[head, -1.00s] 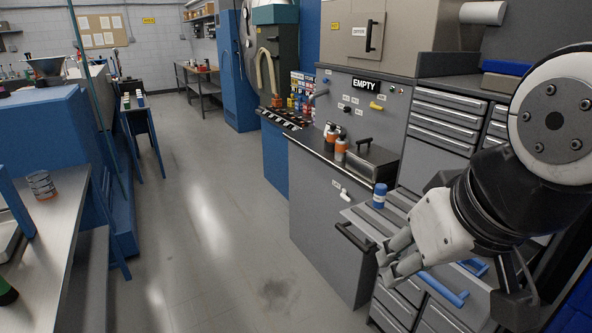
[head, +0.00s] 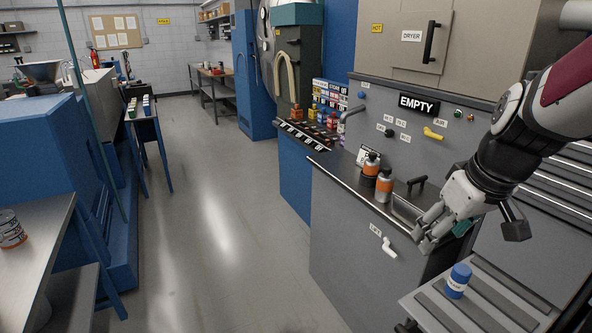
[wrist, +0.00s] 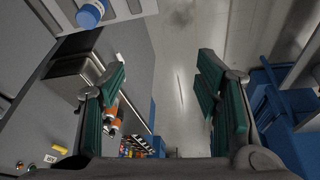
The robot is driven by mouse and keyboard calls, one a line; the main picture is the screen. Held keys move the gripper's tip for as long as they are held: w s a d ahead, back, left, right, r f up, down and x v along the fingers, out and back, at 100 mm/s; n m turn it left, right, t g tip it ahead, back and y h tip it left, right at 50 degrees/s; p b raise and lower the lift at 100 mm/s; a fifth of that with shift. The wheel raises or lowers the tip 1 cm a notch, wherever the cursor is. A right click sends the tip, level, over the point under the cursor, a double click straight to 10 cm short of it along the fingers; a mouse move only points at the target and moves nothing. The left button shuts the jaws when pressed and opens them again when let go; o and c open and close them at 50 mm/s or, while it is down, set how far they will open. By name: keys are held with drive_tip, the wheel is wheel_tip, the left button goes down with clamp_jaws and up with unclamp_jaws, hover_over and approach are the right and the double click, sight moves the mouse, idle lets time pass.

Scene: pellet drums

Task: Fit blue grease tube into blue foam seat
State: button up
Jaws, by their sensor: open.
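The blue grease tube (head: 457,281), with a blue cap and a white label band, stands upright on the open drawer (head: 484,308) at the lower right of the head view. It also shows at the top left of the wrist view (wrist: 91,13). My gripper (head: 431,232) is open and empty, above and left of the tube in the head view, apart from it. In the wrist view my gripper (wrist: 161,66) shows two green-padded fingers spread wide over the floor and counter edge. I cannot make out a blue foam seat.
Two orange-and-dark bottles (head: 384,184) and a metal box with a black handle (head: 411,207) stand on the counter near my gripper. A grey panel marked EMPTY (head: 418,104) rises behind. The aisle floor (head: 215,220) is clear. A steel table (head: 32,262) stands at left.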

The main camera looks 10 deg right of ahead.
approach(465, 271)
drive_tip(key=s+r, duration=0.1)
drive_tip(key=r, duration=0.1)
drive_tip(key=shift+y, duration=0.4)
drive_tip(key=x, duration=0.8)
drive_tip(key=shift+s+d+f, duration=0.1)
drive_tip(key=shift+d+f, duration=0.1)
drive_tip(key=shift+f, duration=0.15)
drive_tip(key=shift+t, duration=0.3)
drive_tip(key=shift+w+d+x, duration=0.1)
drive_tip(key=shift+d+x, duration=0.05)
drive_tip(key=shift+x, duration=1.2)
drive_tip(key=shift+w+d+x, duration=0.15)
drive_tip(key=shift+x, duration=1.2)
drive_tip(key=shift+r, duration=0.1)
drive_tip(key=shift+c, duration=0.6)
drive_tip(key=c, duration=1.2)
